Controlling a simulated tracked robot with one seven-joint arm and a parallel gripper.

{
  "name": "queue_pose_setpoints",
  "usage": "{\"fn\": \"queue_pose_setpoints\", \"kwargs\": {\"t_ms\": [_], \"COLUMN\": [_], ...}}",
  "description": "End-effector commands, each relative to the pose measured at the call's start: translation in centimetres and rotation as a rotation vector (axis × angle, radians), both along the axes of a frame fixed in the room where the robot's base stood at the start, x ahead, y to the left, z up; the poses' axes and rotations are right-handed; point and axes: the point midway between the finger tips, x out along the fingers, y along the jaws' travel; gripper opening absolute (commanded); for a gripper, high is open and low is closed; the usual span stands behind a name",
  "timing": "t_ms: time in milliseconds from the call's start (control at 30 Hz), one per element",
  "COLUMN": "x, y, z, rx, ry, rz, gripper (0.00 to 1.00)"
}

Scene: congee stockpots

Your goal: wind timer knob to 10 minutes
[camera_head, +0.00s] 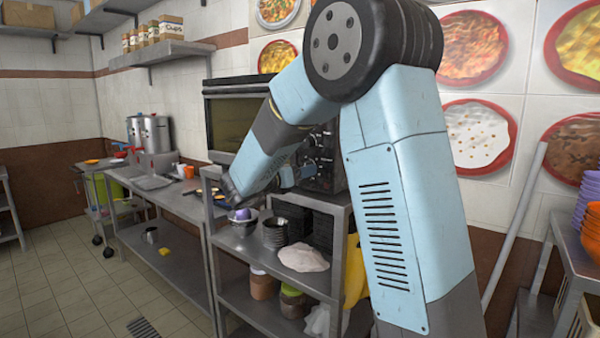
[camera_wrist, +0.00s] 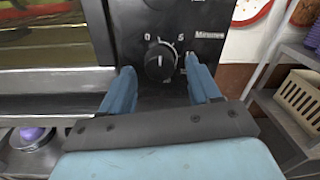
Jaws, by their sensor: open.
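The timer knob (camera_wrist: 160,62) is a round black dial with a pale pointer mark on the black control panel (camera_wrist: 210,20) of the oven. The numbers 0 and 5 show above it, with a partly blurred label to the right; the pointer's exact setting is hard to read. My gripper (camera_wrist: 159,68) is open, with one blue finger on each side of the knob. I cannot tell whether the fingers touch it. In the head view, my gripper (camera_head: 298,175) is by the oven's panel, and my arm hides much of the oven (camera_head: 238,82).
The oven stands on a metal shelf unit (camera_head: 330,200). A beige basket (camera_wrist: 300,95) stands on a rack at right.

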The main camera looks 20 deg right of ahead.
Motion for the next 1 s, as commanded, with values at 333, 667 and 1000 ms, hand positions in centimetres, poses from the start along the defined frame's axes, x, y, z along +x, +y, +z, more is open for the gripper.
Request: {"fn": "queue_pose_setpoints", "kwargs": {"t_ms": [333, 667, 1000], "x": [0.17, 0.16, 0.15], "y": [-0.31, -0.30, -0.21], "z": [-0.02, -0.02, -0.03], "rx": [0.000, 0.000, 0.001], "ry": [0.000, 0.000, -0.001], "rz": [0.000, 0.000, -0.002], "gripper": [0.62, 0.30, 0.06]}}
